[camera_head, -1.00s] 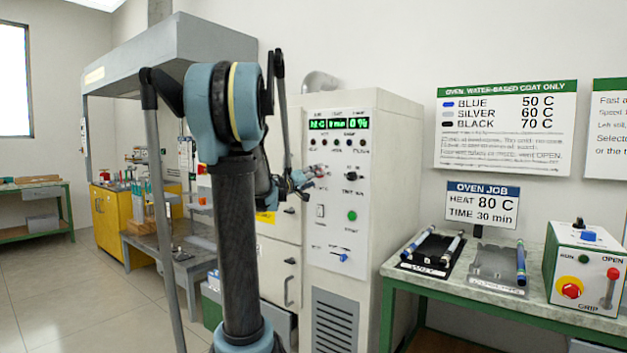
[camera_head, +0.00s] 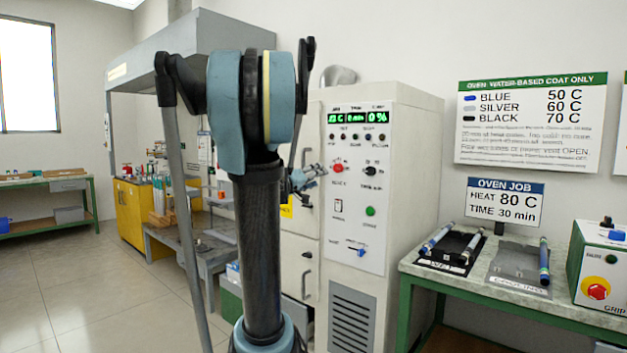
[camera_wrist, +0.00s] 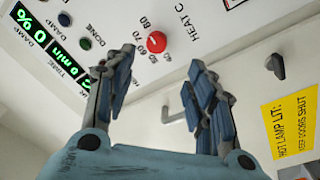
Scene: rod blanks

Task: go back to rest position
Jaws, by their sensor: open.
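The white oven cabinet (camera_head: 405,180) stands behind my arm. Its front panel has green displays, knobs and buttons. My gripper (camera_head: 306,178) is raised in front of the panel, just left of the red heat knob (camera_head: 337,168), and is partly hidden behind my arm. In the wrist view my gripper (camera_wrist: 160,62) is open, with its two fingers spread and nothing between them. The red heat knob (camera_wrist: 157,42) shows beyond the fingertips, apparently apart from them.
A green-framed bench (camera_head: 500,302) at right carries a black tray and a grey tray with rods, and a control box (camera_head: 597,268). A grey hood (camera_head: 200,50), yellow cabinet (camera_head: 130,210) and low grey table (camera_head: 185,240) stand left. The floor at left is clear.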

